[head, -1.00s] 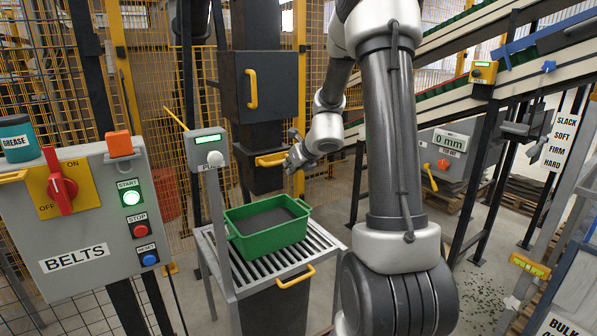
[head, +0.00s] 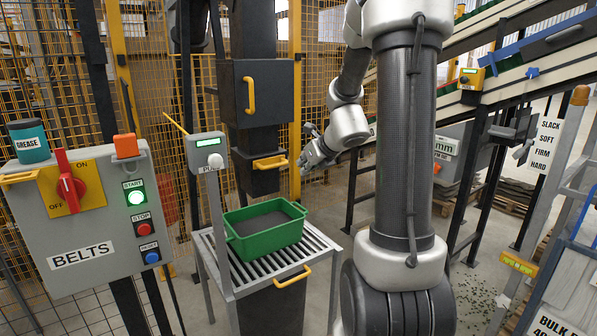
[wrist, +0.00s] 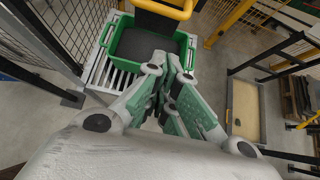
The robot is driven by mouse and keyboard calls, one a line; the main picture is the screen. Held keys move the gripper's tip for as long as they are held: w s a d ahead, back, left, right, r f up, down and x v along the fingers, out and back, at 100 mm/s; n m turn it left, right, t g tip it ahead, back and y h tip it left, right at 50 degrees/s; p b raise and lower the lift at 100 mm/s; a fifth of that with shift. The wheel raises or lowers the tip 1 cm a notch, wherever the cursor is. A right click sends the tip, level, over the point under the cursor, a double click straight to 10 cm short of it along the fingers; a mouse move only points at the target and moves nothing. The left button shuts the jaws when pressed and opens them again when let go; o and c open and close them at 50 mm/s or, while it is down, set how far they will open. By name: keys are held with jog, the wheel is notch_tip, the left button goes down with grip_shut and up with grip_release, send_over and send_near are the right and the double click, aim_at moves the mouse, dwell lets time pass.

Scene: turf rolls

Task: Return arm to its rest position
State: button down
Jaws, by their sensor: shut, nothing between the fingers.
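My gripper (head: 307,162) is at the end of my folded arm, in the middle of the head view, to the right of the dark column with yellow handles. In the wrist view my gripper (wrist: 170,72) shows green-padded fingers brought together with nothing between them. It is in the air and touches nothing that I can see. Below and left of it, the green crate (head: 234,246) sits on a slatted stand; its inside looks dark grey. The crate also shows at the top of the wrist view (wrist: 109,45), beyond the fingertips.
The BELTS panel (head: 92,215) stands at left with a red switch and a lit green START button. The slatted stand (head: 320,243) has a yellow handle. A dark column (head: 233,98) stands behind it. Sloping conveyors (head: 470,95) cross at right. Yellow mesh fencing (head: 160,75) closes the back.

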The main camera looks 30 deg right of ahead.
jog(key=s+a+f+n+g+y, duration=0.1)
jog(key=s+a+n+g+y, duration=0.4)
jog(key=s+n, duration=1.05)
jog(key=s+a+r+n+h, duration=0.2)
jog(key=s+a+r+n, duration=0.1)
jog(key=s+n, duration=0.4)
jog(key=s+a+r+n+h, duration=0.2)
jog(key=s+n, duration=0.4)
jog(key=n, duration=0.7)
jog(key=shift+s+a+r+g+h, duration=0.4)
jog(key=shift+r+h, duration=0.3)
jog(key=shift+r, duration=0.65)
